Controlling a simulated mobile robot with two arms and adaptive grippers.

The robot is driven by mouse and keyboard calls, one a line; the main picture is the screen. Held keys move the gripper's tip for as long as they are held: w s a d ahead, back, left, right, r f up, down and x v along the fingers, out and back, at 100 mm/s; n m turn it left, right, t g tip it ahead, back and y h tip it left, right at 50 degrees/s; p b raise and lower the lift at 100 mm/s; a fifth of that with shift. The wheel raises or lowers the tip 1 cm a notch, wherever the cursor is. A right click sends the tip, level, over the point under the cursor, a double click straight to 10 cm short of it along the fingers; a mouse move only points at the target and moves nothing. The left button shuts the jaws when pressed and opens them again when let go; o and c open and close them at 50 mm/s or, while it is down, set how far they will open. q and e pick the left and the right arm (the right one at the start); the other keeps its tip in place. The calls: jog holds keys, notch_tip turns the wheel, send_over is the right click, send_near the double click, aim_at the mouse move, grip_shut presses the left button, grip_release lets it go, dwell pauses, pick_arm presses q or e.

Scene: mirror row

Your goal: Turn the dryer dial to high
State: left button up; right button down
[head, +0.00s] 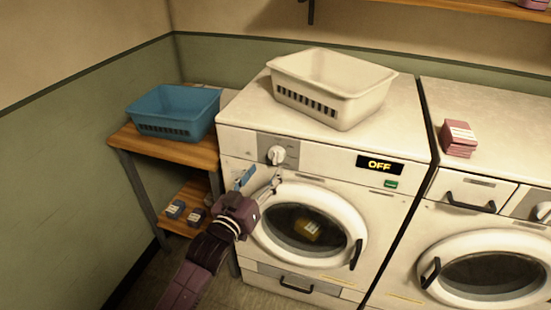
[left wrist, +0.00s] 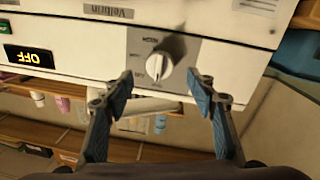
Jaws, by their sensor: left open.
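The dryer dial (head: 276,154) is a white knob on a grey panel at the upper left of the dryer front (head: 330,180). The dark display (head: 380,165) reads OFF. My left gripper (head: 260,179) is open, just below the dial and in front of the dryer. In the left wrist view, which is upside down, the dial (left wrist: 160,66) shows beyond and between the two spread blue fingertips (left wrist: 163,87), with nothing between them. The fingers appear apart from the dial. The small labels around it are hard to read. My right gripper is not in view.
A white basket (head: 330,85) stands on the dryer top. A blue basket (head: 174,110) sits on a wooden side table (head: 190,153) to the left. The round dryer door (head: 308,235) is shut below the dial. A second machine (head: 490,220) stands to the right, with pink boxes (head: 458,138) on top.

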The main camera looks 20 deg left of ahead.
aim_at(274, 160)
pick_arm(q)
jog(key=w, duration=0.5)
jog(key=shift+w+d, duration=0.1)
jog(key=shift+d, duration=0.25)
jog(key=shift+w+p, duration=0.3)
jog(key=shift+w, duration=0.15)
jog(key=c, duration=1.2)
jog(key=shift+o, duration=0.2)
